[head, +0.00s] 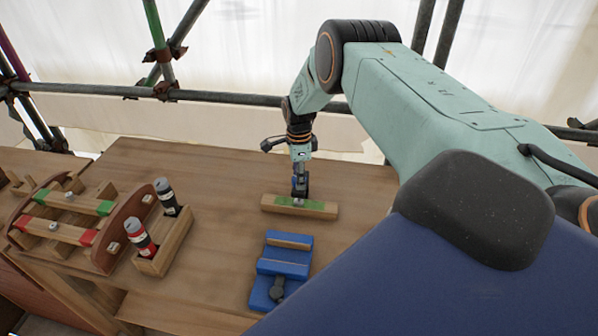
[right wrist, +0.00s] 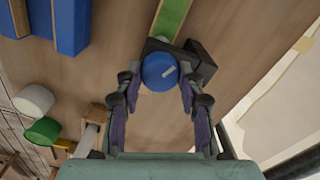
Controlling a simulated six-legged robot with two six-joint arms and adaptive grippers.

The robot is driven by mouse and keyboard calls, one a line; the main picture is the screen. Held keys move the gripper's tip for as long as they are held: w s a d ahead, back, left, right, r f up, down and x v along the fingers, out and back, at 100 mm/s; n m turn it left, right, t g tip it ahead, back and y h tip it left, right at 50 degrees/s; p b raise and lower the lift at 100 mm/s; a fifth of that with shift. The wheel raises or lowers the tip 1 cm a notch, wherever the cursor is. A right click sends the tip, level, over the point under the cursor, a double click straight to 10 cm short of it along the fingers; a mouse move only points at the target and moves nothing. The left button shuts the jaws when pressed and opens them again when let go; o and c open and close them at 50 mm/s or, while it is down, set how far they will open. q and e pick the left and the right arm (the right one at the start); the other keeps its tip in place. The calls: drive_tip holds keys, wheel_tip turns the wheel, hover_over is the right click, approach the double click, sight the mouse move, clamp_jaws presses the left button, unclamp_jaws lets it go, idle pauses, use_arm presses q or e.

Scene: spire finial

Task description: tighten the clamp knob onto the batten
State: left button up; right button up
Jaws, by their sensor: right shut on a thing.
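A wooden batten (head: 325,210) with a green section lies on the bench, below my right gripper (head: 300,180). In the right wrist view a dark clamp (right wrist: 203,64) sits across the batten's green strip (right wrist: 172,14). The round blue clamp knob (right wrist: 160,72) has a small pale mark on top. My right gripper (right wrist: 160,88) has its two fingers on either side of the knob and is shut on it. The fingers partly hide the clamp, and I cannot see how close its jaw is to the batten. My left gripper is not in view.
A blue fixture (head: 268,293) stands in front of the batten. To the left are a wooden holder (head: 172,243) with a red bottle (head: 140,240) and a black bottle (head: 166,198), and a curved wooden frame (head: 128,217) with crosspieces. Scaffold tubes (head: 230,96) run behind the bench.

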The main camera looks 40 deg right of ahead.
drive_tip(key=m, duration=0.3)
drive_tip(key=shift+s+f+m, duration=0.1)
drive_tip(key=shift+m, duration=2.5)
drive_tip(key=o, duration=1.2)
wheel_tip(320, 180, up, 12)
drive_tip(key=shift+r, duration=0.1)
